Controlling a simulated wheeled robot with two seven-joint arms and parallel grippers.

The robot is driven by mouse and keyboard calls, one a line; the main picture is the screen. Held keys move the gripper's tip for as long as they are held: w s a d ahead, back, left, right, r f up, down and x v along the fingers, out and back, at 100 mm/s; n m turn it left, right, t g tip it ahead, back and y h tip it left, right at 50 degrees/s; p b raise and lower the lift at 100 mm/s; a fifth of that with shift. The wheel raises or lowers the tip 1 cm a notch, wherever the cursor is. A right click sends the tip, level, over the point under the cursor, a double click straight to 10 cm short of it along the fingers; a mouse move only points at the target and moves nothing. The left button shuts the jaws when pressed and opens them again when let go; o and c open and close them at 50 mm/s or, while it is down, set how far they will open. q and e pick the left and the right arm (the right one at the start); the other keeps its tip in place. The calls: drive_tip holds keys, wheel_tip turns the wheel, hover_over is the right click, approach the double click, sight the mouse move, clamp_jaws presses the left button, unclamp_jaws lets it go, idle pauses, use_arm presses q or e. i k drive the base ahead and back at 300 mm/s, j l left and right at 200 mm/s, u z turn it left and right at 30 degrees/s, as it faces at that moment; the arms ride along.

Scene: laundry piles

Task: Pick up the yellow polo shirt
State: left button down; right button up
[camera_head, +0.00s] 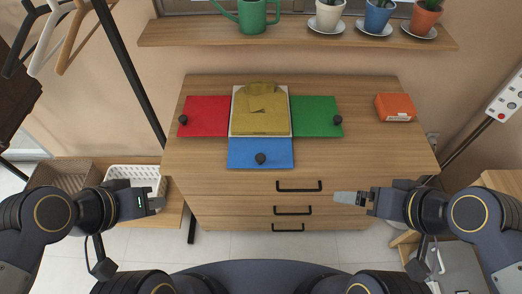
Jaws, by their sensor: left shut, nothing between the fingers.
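The yellow polo shirt (261,110) lies folded, collar at the far end, on the white middle panel (233,104) of a folding board on the wooden dresser. My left gripper (157,203) is shut and empty, in front of the dresser at the left, well apart from the shirt. My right gripper (345,197) is in front of the dresser's drawers at the right, also apart from the shirt. Its fingers are seen from above, and I cannot tell whether they are open.
Red (205,113), green (314,112) and blue (250,148) panels with black knobs surround the middle panel. An orange box (395,107) sits at the dresser's right. A white basket (137,174) stands at the left. A shelf (290,33) with pots runs behind.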

sight(260, 107)
drive_tip(key=i+u, duration=0.15)
drive_tip(key=u, duration=0.3)
drive_tip(key=i+u, duration=0.15)
drive_tip(key=u, duration=0.3)
drive_tip(key=i+l+u, duration=0.15)
drive_tip(key=u, duration=0.3)
